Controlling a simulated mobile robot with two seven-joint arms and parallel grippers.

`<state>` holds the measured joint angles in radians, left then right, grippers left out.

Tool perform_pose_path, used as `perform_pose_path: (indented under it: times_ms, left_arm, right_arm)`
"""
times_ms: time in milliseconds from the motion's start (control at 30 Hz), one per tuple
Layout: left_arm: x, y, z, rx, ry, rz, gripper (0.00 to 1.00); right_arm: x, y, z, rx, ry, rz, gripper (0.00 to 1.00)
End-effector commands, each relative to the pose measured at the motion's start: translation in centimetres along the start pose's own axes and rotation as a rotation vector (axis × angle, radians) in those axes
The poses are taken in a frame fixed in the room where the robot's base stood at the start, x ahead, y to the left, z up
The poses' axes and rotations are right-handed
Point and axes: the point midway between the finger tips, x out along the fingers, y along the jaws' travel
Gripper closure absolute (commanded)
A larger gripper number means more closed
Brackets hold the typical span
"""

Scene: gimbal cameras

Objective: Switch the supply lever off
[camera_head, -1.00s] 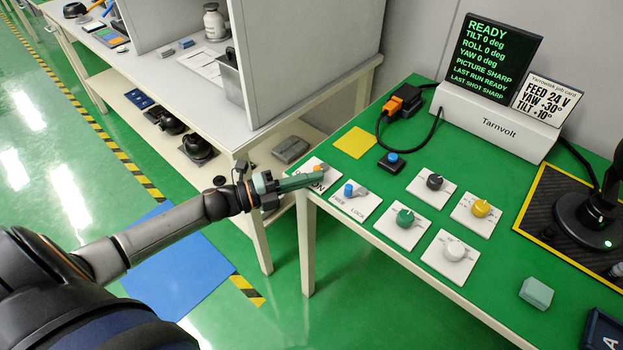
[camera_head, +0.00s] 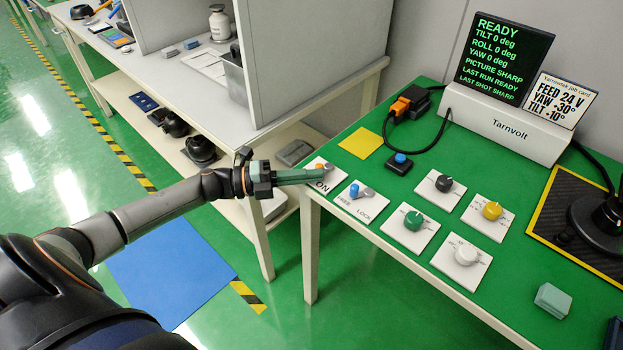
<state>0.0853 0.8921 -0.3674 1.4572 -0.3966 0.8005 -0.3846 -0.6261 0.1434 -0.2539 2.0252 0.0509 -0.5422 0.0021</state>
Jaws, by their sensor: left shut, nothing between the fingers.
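The supply lever (camera_head: 320,166) has an orange knob and sits on a small white plate at the left corner of the green table. The plate's lettering "ON" shows; the rest is covered by my gripper. My left gripper (camera_head: 323,175) is shut and empty. Its green fingertips lie over this plate, right beside the orange knob on its near side. I cannot tell whether they touch the lever. My right gripper is not in view.
Beside it is a blue-knobbed lever (camera_head: 354,189) on a plate marked FREE and LOCK. Several rotary knobs, such as the green one (camera_head: 413,220), stand to the right. A blue button (camera_head: 399,160) and yellow square (camera_head: 360,142) lie behind. The Tarnvolt display (camera_head: 505,60) reads READY.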

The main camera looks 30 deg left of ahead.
Motion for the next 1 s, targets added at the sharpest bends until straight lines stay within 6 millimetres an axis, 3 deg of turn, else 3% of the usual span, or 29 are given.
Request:
perform_pose_path:
  times_ms: [300,1000]
  left_arm:
    - [-0.3,0.2,0.5,0.001,0.068,0.002,1.00]
    - [-0.8,0.1,1.2,0.000,0.139,0.000,1.00]
  right_arm:
    - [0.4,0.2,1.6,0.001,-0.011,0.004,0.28]
    - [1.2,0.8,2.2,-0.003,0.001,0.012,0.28]
